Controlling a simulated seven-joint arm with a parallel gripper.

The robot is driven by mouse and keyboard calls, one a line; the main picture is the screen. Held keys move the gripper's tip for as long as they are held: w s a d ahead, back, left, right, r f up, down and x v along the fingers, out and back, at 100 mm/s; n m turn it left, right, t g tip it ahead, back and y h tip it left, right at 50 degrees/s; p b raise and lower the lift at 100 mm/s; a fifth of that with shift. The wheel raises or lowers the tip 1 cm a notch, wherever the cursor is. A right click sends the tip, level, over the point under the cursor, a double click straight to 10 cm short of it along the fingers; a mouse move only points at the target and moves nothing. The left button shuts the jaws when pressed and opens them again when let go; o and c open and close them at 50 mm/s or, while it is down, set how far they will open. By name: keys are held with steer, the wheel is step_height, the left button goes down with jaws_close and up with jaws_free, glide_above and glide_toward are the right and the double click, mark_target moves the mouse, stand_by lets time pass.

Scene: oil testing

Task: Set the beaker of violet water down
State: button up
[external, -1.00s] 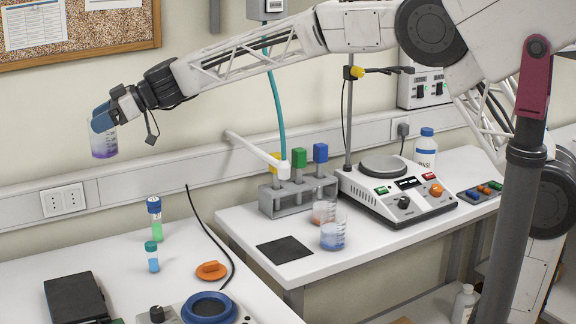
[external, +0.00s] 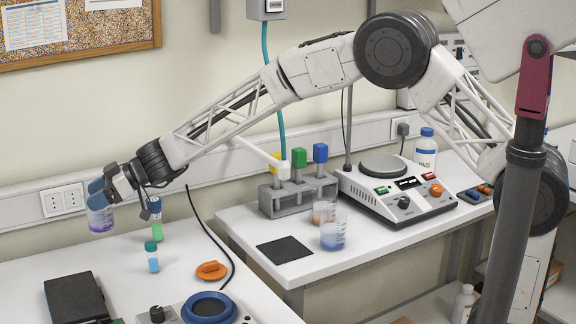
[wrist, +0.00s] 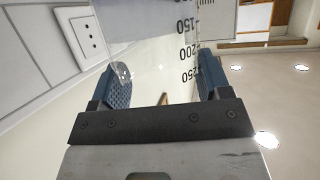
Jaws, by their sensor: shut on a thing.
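The beaker of violet water (external: 100,218) is a clear beaker with a little violet liquid at its bottom. My gripper (external: 103,190) is shut on it near its upper part. It is upright in the air, over the back left part of the left table (external: 130,275), and appears clear of the surface. In the wrist view the clear beaker with its black volume marks (wrist: 188,52) lies between my two blue finger pads (wrist: 160,85). The violet liquid cannot be made out there.
A green-liquid vial (external: 157,226) and a blue-liquid vial (external: 152,258) stand close to the right of the beaker. A black case (external: 76,298), an orange object (external: 211,270) and a blue-ringed device (external: 209,308) are on the same table. Bare tabletop lies left of the vials.

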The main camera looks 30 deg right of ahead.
mark_target(134, 232)
steer(key=shift+f, duration=0.15)
steer(key=shift+f, duration=3.1)
steer(key=shift+f, duration=0.1)
steer(key=shift+f, duration=1.75)
steer(key=shift+f, duration=0.15)
steer(key=o, duration=1.4)
steer(key=shift+c, duration=0.2)
steer(key=shift+d+r, duration=0.1)
steer(key=shift+r, duration=0.1)
